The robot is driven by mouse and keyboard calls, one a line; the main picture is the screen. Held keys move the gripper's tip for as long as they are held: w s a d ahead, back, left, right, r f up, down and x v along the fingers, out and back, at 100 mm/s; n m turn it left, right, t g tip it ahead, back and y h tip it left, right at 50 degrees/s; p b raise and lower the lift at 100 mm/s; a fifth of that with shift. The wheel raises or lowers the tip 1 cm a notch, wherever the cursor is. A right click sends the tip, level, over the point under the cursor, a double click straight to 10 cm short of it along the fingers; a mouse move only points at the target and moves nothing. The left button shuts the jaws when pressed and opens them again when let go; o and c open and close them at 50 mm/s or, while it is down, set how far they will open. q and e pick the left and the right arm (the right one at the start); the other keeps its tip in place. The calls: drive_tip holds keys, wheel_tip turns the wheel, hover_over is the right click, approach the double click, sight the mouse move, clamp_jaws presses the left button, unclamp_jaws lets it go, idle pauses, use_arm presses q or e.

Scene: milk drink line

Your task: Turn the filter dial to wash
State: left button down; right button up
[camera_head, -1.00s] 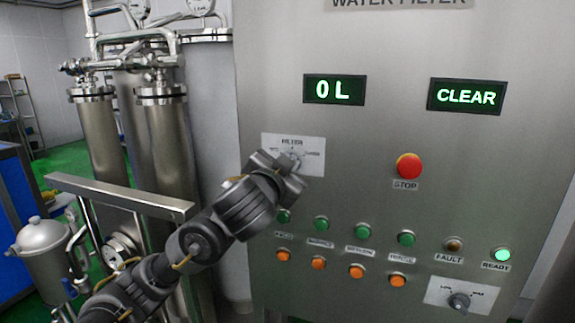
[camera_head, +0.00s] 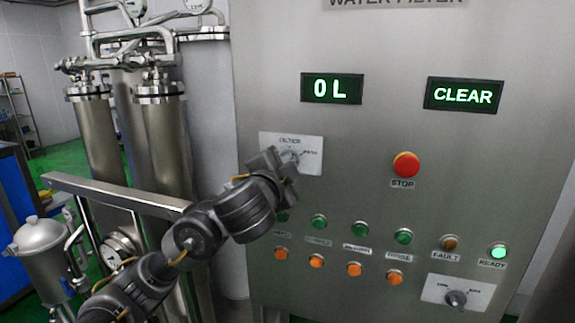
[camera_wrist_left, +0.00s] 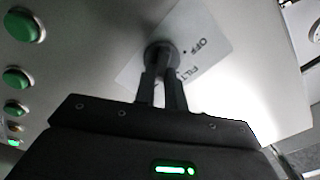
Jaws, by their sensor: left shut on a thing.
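The filter dial (camera_wrist_left: 160,54) is a dark round knob on a pale label plate (camera_head: 310,158) at the left of the steel panel. My left gripper (camera_wrist_left: 163,78) is shut on the dial, with both fingers at the knob in the left wrist view. In the head view my left gripper (camera_head: 284,160) covers much of the dial and the lower left of the plate. In the wrist view the word OFF shows beside the knob and the plate appears turned. Which mark the dial points to cannot be read. My right gripper is not in view.
The panel has a red STOP button (camera_head: 405,165), rows of green and orange buttons below, and a second dial (camera_head: 456,298) at lower right. The displays read 0 L (camera_head: 331,88) and CLEAR (camera_head: 463,95). Steel filter columns (camera_head: 172,150) stand to the left.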

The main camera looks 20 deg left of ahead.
use_arm(q)
drive_tip(key=c, duration=1.5)
unclamp_jaws()
drive_tip(key=shift+o, duration=0.2)
drive_tip(key=shift+d, duration=0.1)
